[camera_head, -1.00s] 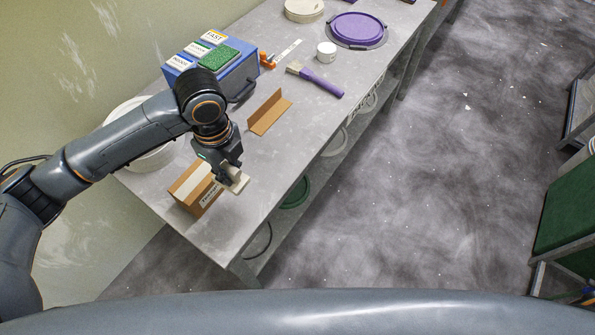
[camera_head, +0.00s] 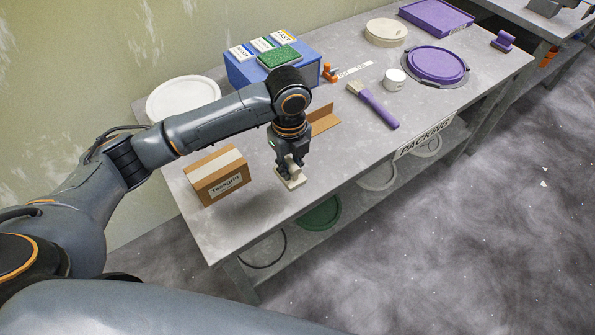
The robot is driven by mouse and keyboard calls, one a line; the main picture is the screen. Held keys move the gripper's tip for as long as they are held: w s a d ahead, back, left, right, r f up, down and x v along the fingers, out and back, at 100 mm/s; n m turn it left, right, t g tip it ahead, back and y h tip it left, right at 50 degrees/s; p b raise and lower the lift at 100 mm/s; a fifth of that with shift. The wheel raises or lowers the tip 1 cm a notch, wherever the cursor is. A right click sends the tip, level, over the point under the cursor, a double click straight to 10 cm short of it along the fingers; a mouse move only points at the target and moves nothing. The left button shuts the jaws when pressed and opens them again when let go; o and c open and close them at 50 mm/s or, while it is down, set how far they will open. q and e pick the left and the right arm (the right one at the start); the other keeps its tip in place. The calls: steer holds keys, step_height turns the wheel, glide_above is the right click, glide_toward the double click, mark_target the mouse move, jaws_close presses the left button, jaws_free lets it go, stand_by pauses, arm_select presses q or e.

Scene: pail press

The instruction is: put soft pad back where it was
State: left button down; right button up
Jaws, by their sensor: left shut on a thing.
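The soft pad, a small cream block (camera_head: 293,183), is in my left gripper (camera_head: 291,168) at the lower end of the left arm. The gripper is shut on it and points down. The pad is low over the grey packing table (camera_head: 250,215), right of the cardboard box and in front of the brown angled piece. I cannot tell whether its underside touches the table. The fingers hide its upper part. My right gripper is not in view.
A cardboard box (camera_head: 217,177) and brown angled piece (camera_head: 322,120) stand near the pad. Behind are a blue box with a green pad (camera_head: 279,56) and a white round lid (camera_head: 183,97). A purple-handled brush (camera_head: 374,105), white jar (camera_head: 394,79) and purple lid (camera_head: 437,65) lie right.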

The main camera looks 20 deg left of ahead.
arm_select(q)
steer(key=w+f, duration=0.3)
steer(key=shift+d+f, duration=0.25)
steer(key=shift+f, duration=0.1)
step_height(320, 180, down, 3)
steer(key=shift+w+f+p, duration=0.15)
steer(key=shift+f+p, duration=0.05)
steer(key=shift+p, duration=0.4)
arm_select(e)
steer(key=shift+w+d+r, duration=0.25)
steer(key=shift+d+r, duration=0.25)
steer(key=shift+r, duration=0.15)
arm_select(q)
steer(key=c, duration=1.2)
jaws_free()
steer(key=shift+f, duration=0.15)
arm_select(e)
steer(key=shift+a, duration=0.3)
arm_select(q)
steer(key=shift+r+b, duration=0.85)
steer(key=shift+r, duration=5.35)
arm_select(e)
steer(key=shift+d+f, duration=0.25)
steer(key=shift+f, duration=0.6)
